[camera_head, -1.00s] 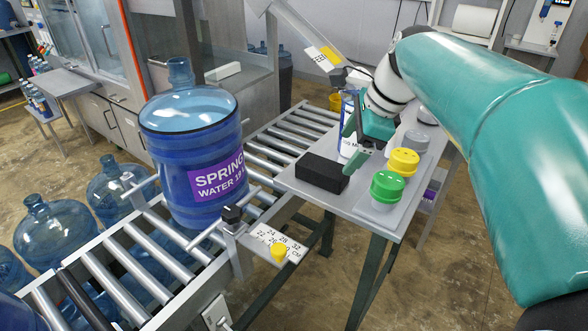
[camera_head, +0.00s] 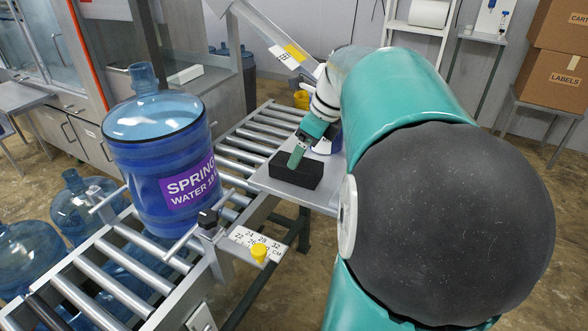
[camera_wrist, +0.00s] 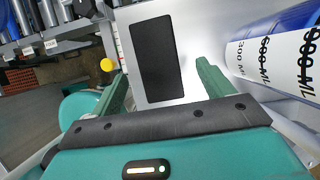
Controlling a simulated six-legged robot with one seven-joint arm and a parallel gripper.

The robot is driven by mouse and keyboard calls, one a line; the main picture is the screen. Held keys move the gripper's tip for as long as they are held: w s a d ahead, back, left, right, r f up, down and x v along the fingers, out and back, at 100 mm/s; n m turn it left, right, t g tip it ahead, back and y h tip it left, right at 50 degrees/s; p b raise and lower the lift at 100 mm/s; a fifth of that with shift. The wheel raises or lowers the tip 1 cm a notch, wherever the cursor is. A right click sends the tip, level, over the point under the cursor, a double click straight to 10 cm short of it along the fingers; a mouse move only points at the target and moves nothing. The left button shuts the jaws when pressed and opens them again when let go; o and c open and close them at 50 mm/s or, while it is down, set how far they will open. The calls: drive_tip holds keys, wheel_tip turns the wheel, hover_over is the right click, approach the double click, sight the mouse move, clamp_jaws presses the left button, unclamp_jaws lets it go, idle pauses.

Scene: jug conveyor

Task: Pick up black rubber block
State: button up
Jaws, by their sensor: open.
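The black rubber block (camera_head: 296,171) lies on the grey side table (camera_head: 262,182) beside the roller conveyor. My gripper (camera_head: 297,157) is at the block in the head view, with a green finger in front of it. In the wrist view the block (camera_wrist: 157,58) is a dark upright rectangle beyond the fingertips. My gripper (camera_wrist: 160,82) is open there, one green finger on each side of the block's near end. Nothing is held between the fingers. Whether a finger touches the block cannot be told.
A blue water jug (camera_head: 160,150) stands on the roller conveyor (camera_head: 90,270) to the left. A blue and white container (camera_wrist: 285,55) is close to the right finger in the wrist view. A ruler plate with a yellow knob (camera_head: 259,252) is at the conveyor's edge.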

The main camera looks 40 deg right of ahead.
drive_tip(key=shift+w+a+f, duration=0.1)
drive_tip(key=shift+a+f, duration=0.05)
drive_tip(key=shift+f, duration=0.45)
drive_tip(key=x, duration=0.4)
drive_tip(key=shift+w+a+f, duration=0.1)
drive_tip(key=shift+f, duration=0.15)
drive_tip(key=shift+c, duration=0.4)
drive_tip(key=c, duration=1.2)
drive_tip(key=shift+r, duration=0.15)
